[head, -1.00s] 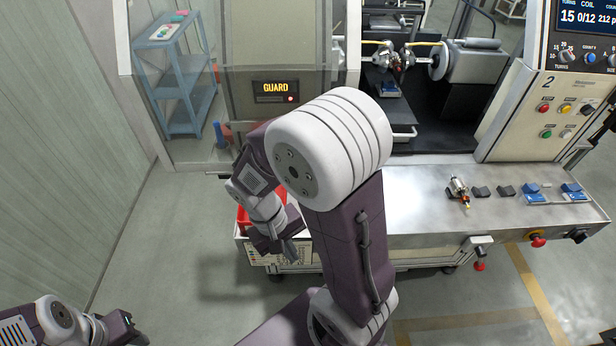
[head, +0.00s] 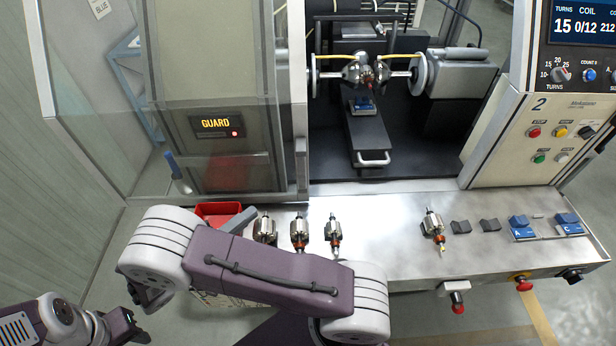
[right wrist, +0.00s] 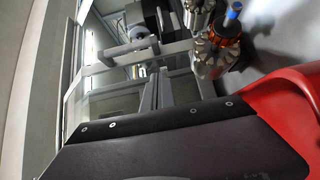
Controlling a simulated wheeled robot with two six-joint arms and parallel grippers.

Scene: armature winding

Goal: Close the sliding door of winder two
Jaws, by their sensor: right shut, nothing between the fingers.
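The sliding door (head: 284,90) of winder two stands slid to the left, with its upright handle (head: 301,165) on its right edge. The opening to its right is uncovered and shows the winding head (head: 365,72) inside. My right gripper (head: 240,218) is shut and empty, low in front of the door beside the red bin; my own arm hides most of it. Its fingers (right wrist: 153,92) show in the right wrist view. My left gripper (head: 128,326) is at the lower left, far from the door; its fingers are unclear.
A red bin (head: 212,208) and several armatures (head: 299,232) stand on the steel ledge (head: 385,215) below the door. A lit GUARD sign (head: 216,123) shows at the left. The control panel (head: 535,128) marked 2 is at the right. The ledge's middle is clear.

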